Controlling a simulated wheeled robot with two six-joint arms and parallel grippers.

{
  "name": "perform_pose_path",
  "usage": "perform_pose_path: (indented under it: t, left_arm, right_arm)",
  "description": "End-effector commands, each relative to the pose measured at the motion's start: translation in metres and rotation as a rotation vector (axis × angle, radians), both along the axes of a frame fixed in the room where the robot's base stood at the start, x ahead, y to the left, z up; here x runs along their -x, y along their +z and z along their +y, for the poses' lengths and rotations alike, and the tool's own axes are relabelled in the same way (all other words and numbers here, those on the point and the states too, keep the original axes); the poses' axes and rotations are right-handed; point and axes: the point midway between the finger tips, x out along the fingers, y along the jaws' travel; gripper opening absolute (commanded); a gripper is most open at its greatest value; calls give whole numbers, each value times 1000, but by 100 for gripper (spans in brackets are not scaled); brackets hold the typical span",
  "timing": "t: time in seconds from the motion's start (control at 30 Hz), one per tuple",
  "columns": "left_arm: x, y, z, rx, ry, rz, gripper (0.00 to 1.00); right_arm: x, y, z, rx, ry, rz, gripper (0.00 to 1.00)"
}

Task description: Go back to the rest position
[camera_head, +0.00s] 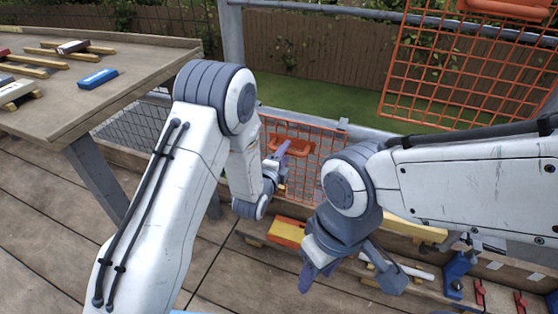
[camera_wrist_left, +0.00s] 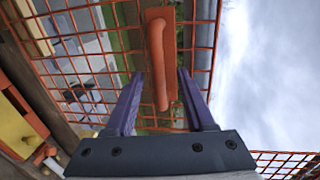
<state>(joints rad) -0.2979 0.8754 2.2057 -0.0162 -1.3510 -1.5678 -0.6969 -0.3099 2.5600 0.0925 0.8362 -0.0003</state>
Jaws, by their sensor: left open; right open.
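My left gripper (camera_head: 280,155) is open, in front of an orange mesh panel (camera_head: 325,140) near the middle of the head view. In the left wrist view its two purple fingers (camera_wrist_left: 160,72) stand apart. An orange handle (camera_wrist_left: 157,50) on the mesh appears between them. I cannot tell how far it is from the fingertips, and neither finger visibly grips it. My right gripper (camera_head: 350,282) is open and empty, lower in the head view. It points down over the deck beside a low wooden ledge with tools.
A wooden table (camera_head: 130,60) at upper left carries a blue block (camera_head: 98,78) and several wooden strips. A yellow and red box (camera_head: 287,231), a white tube (camera_head: 405,267) and a blue clamp (camera_head: 457,272) lie along the ledge. Another orange mesh panel (camera_head: 460,75) stands at upper right.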

Motion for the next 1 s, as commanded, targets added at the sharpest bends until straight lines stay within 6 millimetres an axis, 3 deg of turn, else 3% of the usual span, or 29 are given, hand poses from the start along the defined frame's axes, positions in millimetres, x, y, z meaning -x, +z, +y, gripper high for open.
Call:
perform_pose_path:
  t: [0.2,0.4,0.77,1.0]
  left_arm:
    - [43,9,14,-1,0,3,54]
    - [71,13,23,0,0,0,54]
    - [79,16,21,26,-2,37,54]
    - [95,23,-9,207,31,365,54]
  right_arm:
    - [0,12,0,0,0,0,50]
    - [0,16,0,0,0,0,50]
    - [0,16,0,0,0,0,50]
    - [0,16,0,0,0,0,50]
